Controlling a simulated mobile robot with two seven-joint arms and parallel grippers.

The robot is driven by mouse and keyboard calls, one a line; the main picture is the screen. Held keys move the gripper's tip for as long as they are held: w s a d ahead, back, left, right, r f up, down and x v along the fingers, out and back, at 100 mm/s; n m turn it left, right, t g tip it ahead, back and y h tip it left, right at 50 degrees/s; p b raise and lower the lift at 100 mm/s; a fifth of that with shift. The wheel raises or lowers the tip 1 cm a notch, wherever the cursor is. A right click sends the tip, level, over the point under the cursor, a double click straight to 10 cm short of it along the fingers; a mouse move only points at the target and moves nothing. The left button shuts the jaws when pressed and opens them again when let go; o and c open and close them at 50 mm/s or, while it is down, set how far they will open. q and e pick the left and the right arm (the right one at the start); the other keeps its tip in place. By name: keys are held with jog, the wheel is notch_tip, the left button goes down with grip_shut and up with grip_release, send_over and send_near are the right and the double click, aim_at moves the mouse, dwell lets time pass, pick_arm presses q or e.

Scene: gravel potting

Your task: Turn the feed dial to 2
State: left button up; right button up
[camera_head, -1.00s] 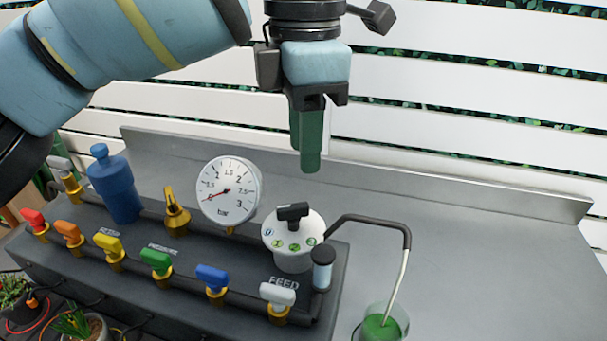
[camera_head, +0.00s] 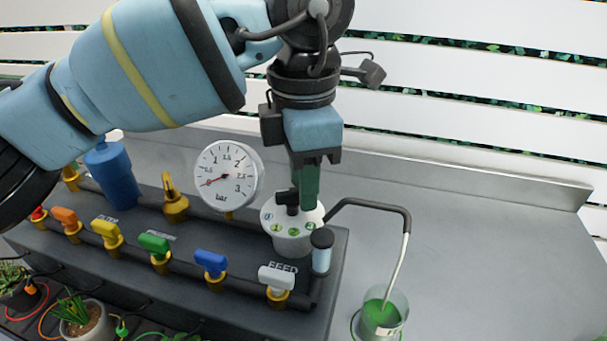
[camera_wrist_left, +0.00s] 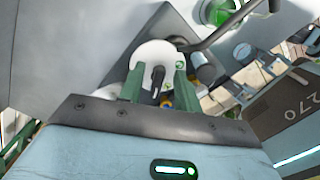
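The feed dial (camera_head: 283,243) is a white round drum with a black knob (camera_head: 287,198) on top, at the right end of the dark manifold. Small coloured number marks run along its front edge. Which mark the knob points at I cannot tell. My left gripper (camera_head: 307,203) points down at the dial, its green fingertips close to the knob. In the left wrist view the fingers (camera_wrist_left: 157,88) are apart, with the knob (camera_wrist_left: 157,77) showing between them against the white dial face (camera_wrist_left: 155,54). Contact with the knob is not visible. My right gripper is not in view.
A pressure gauge (camera_head: 226,176) stands left of the dial. A white-handled valve (camera_head: 277,277) and a short cylinder (camera_head: 321,252) are in front. A bent pipe (camera_head: 378,207) leads right to a glass of green liquid (camera_head: 383,314). The grey bench (camera_head: 480,240) is clear at right.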

pick_arm(q)
jog(key=shift+c, duration=0.2)
grip_shut()
